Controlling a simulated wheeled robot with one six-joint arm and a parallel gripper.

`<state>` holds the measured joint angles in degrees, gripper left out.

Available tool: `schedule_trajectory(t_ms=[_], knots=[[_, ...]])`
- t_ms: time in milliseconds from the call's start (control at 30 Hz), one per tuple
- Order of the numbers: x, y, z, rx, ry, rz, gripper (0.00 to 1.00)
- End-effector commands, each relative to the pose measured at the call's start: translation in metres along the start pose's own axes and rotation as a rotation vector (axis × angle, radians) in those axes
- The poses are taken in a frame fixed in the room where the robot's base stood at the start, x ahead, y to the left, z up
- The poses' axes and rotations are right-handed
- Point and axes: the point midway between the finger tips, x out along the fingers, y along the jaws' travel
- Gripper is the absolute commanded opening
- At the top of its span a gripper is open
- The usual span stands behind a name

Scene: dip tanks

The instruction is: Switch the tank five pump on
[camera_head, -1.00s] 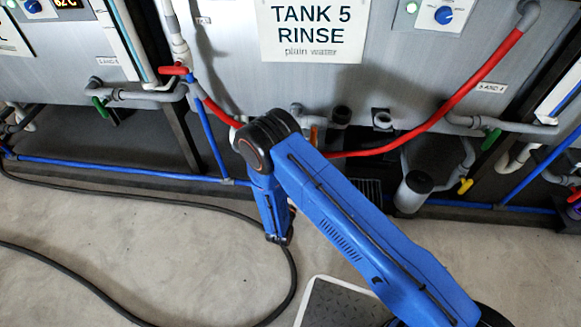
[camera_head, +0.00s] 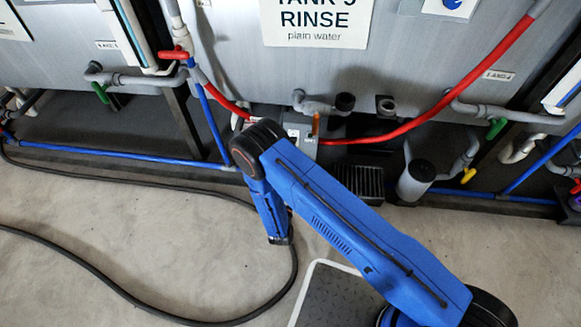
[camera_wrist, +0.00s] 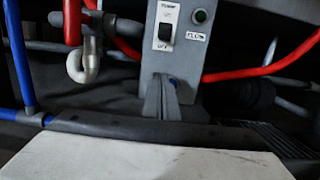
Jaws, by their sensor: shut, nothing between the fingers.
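The pump switch box is a grey upright box (camera_wrist: 180,60) in the wrist view, below the tank 5 sign (camera_head: 315,22) in the head view. It bears a black rocker switch (camera_wrist: 166,33) on a white plate with an OFF mark under it. I cannot tell which way the rocker is tipped. A dark green round lamp or button (camera_wrist: 201,16) sits to its right and does not look brightly lit. My gripper (camera_wrist: 165,78) is shut and empty, below the rocker in the wrist view. In the head view my arm hides part of the box (camera_head: 302,134).
A red hose (camera_head: 440,110) runs to the right of the box. A blue pipe and red-handled valve (camera_head: 173,54) stand to its left. A black grating (camera_head: 358,181) and grey cylinder (camera_head: 415,182) are on the right. A black cable (camera_head: 110,285) lies on the floor.

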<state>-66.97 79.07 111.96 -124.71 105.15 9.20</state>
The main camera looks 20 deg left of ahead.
Motion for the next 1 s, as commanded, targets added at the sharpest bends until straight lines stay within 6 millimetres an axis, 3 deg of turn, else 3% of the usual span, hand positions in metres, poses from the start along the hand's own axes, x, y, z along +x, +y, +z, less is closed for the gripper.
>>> schedule_trajectory(t_ms=[567, 800, 1000], knots=[[0.092, -0.001, 0.001, 0.0, -0.001, -0.003, 0.0], [0.081, -0.001, 0.028, -0.001, 0.0, -0.001, 0.0], [0.077, -0.001, 0.037, -0.001, 0.001, -0.001, 0.0]])
